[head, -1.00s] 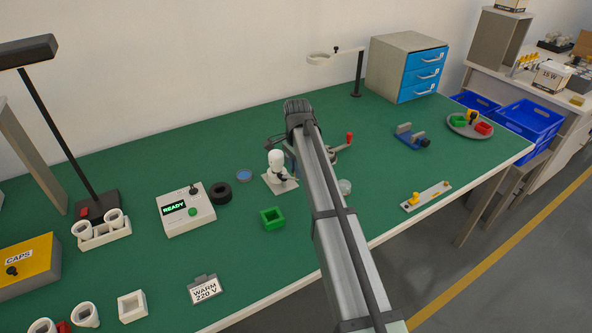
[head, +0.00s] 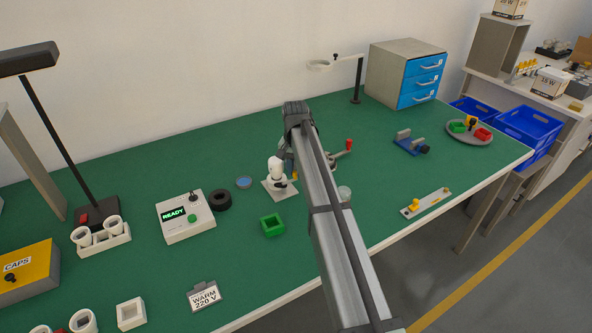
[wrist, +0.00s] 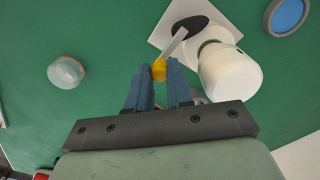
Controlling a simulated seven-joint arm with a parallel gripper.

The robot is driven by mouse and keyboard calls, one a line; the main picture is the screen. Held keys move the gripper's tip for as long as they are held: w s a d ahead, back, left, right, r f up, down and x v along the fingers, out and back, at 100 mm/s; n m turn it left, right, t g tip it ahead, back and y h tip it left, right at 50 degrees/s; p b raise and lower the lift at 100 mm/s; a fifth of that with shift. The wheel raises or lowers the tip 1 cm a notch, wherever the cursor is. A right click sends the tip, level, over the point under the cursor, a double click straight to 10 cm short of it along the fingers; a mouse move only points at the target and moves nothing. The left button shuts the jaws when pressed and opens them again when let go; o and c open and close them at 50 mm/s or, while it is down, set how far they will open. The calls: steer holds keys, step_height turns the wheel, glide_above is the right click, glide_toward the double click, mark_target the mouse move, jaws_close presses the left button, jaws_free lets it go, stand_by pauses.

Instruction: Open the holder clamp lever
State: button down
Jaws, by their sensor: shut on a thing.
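The holder stands on a white square base plate (wrist: 163,32), with a black disc and a white rounded body (wrist: 230,72). It also shows in the head view as a white body (head: 275,168) on its plate, left of my arm. The clamp lever (wrist: 174,44) is a thin pale bar that slants out from the disc to a yellow tip (wrist: 159,69). My gripper (wrist: 161,68) is shut on this yellow tip, with its blue fingers on either side. In the head view my arm hides most of the gripper.
A green square block (head: 272,225) and a black ring (head: 220,200) lie near the holder. A READY box (head: 186,216) stands to the left. A clear dome (wrist: 66,72) lies on the other side of my gripper.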

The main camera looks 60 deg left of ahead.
steer(key=shift+a, duration=0.1)
stand_by(0.4)
steer(key=c, duration=1)
jaws_free()
step_height(320, 180, up, 14)
steer(key=shift+f, duration=0.1)
